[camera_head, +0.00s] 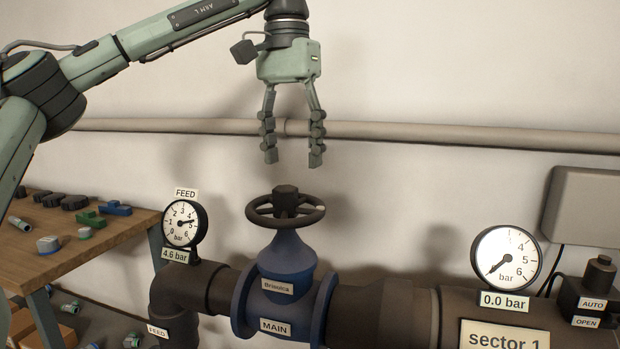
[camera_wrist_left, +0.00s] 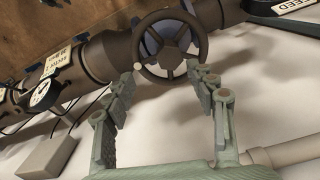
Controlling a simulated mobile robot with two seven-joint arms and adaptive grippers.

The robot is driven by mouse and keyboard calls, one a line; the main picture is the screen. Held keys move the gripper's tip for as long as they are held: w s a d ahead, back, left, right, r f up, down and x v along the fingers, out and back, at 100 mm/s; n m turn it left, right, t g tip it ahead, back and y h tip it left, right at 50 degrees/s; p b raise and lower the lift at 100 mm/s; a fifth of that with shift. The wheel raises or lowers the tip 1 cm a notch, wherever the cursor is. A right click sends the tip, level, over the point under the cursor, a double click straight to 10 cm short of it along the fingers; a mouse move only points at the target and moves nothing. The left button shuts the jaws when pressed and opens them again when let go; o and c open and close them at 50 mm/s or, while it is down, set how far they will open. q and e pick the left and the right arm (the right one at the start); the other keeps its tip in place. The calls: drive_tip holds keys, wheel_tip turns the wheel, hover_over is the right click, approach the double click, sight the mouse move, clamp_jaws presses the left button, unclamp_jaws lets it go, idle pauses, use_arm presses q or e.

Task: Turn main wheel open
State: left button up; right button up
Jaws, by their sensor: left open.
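The main wheel (camera_head: 286,207) is a dark handwheel on top of the blue valve (camera_head: 287,262) labelled MAIN. It also shows in the left wrist view (camera_wrist_left: 148,42), ahead of the fingertips. My left gripper (camera_head: 293,162) points down above the wheel, open and empty, with a clear gap between its fingertips and the hub. Its two fingers also show in the left wrist view (camera_wrist_left: 163,85), spread on either side of the wheel's lower part. The feed gauge (camera_head: 185,223) reads 4.6 bar and the sector 1 gauge (camera_head: 506,255) reads 0.0 bar. My right gripper is not in view.
A pale horizontal pipe (camera_head: 420,133) runs along the wall behind the gripper. A wooden bench (camera_head: 110,235) with small fittings stands at the left. A grey box (camera_head: 590,205) and a small AUTO/OPEN unit (camera_head: 590,290) are at the right. The space around the wheel looks clear.

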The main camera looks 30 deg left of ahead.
sight(285, 188)
use_arm(q)
drive_tip(key=shift+a+f, duration=0.65)
drive_tip(key=shift+a, duration=0.05)
wheel_tip(285, 188, down, 4)
drive_tip(key=shift+s+f, duration=0.15)
drive_tip(key=shift+f, duration=0.7)
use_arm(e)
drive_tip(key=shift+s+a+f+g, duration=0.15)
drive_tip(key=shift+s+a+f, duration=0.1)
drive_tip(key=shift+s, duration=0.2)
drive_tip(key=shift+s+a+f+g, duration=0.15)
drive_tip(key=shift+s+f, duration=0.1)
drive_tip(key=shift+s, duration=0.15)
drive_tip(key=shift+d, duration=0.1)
use_arm(q)
drive_tip(key=c, duration=1.1)
drive_tip(key=shift+c, duration=0.2)
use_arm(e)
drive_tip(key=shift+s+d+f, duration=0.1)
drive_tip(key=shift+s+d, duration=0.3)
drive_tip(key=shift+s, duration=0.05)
